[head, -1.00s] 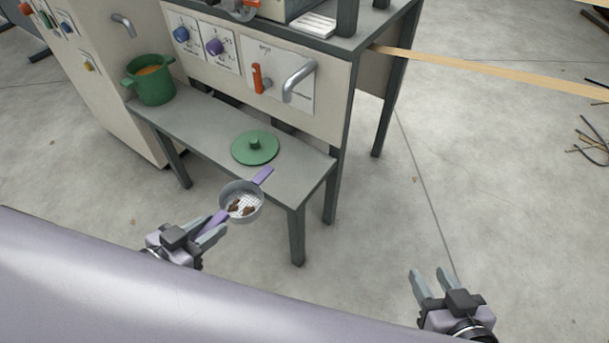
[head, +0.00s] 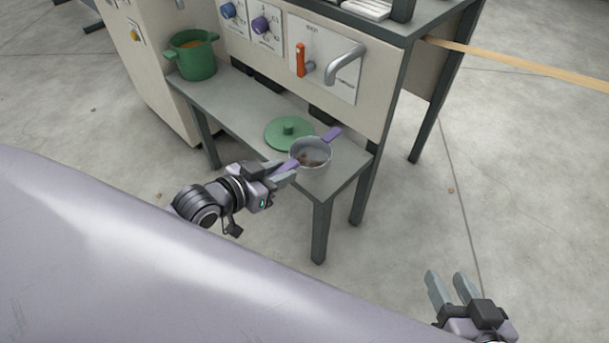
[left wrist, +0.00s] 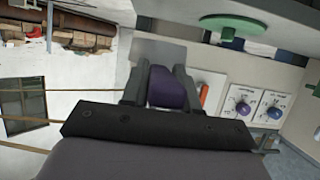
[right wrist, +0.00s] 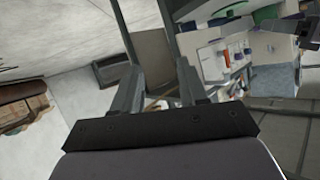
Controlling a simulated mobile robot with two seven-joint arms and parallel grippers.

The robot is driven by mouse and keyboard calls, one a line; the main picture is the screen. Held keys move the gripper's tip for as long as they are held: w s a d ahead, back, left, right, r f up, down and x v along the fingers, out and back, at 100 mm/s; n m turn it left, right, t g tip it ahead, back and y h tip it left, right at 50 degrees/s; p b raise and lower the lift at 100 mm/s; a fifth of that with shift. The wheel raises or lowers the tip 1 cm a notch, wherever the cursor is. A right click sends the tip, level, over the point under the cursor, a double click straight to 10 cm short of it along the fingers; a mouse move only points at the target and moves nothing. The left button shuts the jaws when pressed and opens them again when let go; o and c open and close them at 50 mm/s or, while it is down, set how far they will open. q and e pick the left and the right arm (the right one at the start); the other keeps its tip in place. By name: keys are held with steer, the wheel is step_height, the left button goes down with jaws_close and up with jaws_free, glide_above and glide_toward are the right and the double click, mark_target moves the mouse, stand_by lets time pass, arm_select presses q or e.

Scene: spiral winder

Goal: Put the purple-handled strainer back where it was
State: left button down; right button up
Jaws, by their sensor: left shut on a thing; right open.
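The strainer (head: 310,153) has a grey round bowl with dark brown bits in it and two purple handles. In the head view it is over the near right part of the grey bench; whether it touches the bench I cannot tell. My left gripper (head: 285,172) is shut on its near purple handle. That handle also shows between the fingers in the left wrist view (left wrist: 166,88). My right gripper (head: 454,288) is open and empty, off to the right above the floor. Its open fingers also show in the right wrist view (right wrist: 160,88).
A green lid (head: 288,133) lies on the bench (head: 235,105) just behind the strainer. A green pot (head: 191,57) with orange contents stands at the bench's far left end. The machine panel with knobs and a grey handle (head: 345,63) rises behind the bench.

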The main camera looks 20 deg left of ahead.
mark_target(303, 162)
arm_select(q)
steer(key=w, duration=0.2)
steer(key=w+d+b, duration=0.1)
steer(key=w, duration=0.1)
steer(key=w+d, duration=0.1)
steer(key=w, duration=0.1)
steer(key=shift+w+d+f+b, duration=0.1)
steer(key=shift+d+b, duration=0.05)
steer(key=shift+b, duration=0.25)
steer(key=shift+w+d+f+b, duration=0.1)
steer(key=shift+w+f+b, duration=0.15)
steer(key=shift+f+b, duration=0.45)
steer(key=shift+f, duration=0.45)
step_height(303, 162, down, 4)
steer(key=shift+r+b, duration=0.1)
steer(key=shift+b, duration=1.05)
steer(key=shift+w+f+b, duration=0.1)
steer(key=shift+f+b, duration=0.25)
steer(key=shift+f, duration=0.05)
arm_select(e)
steer(key=shift+w+a+f+t+y, duration=0.2)
steer(key=shift+a+f+t+y, duration=0.1)
steer(key=shift+a+y, duration=0.15)
steer(key=shift+w+a+f+t+y, duration=0.2)
steer(key=shift+a+t+y, duration=0.15)
steer(key=shift+a, duration=0.2)
